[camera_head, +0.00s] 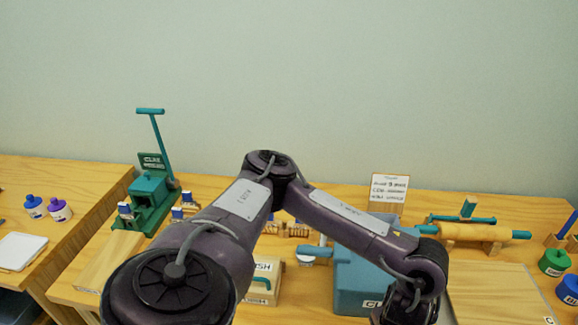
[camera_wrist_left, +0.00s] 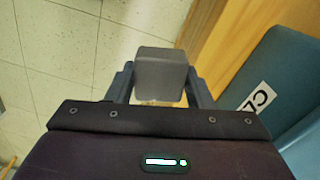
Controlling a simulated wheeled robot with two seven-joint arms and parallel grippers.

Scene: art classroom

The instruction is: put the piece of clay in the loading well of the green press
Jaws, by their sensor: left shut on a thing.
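The green press (camera_head: 150,195) stands at the left of the table in the head view, with its long lever raised. I cannot make out its loading well from here. A grey block, the piece of clay (camera_wrist_left: 161,75), is between the two fingers of my left gripper (camera_wrist_left: 160,88) in the left wrist view. The gripper is shut on it and holds it off the table, with floor tiles showing behind and beside it. In the head view my left arm reaches across to the lower right, and the fingers and clay are not visible there. My right gripper is not in view.
A teal box (camera_head: 352,282) with a "CL" label stands near the table's front; it also shows in the left wrist view (camera_wrist_left: 290,75). A cream box (camera_head: 266,270) is left of it. A rolling pin (camera_head: 470,232), green jar (camera_head: 553,262) and board (camera_head: 495,290) lie right.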

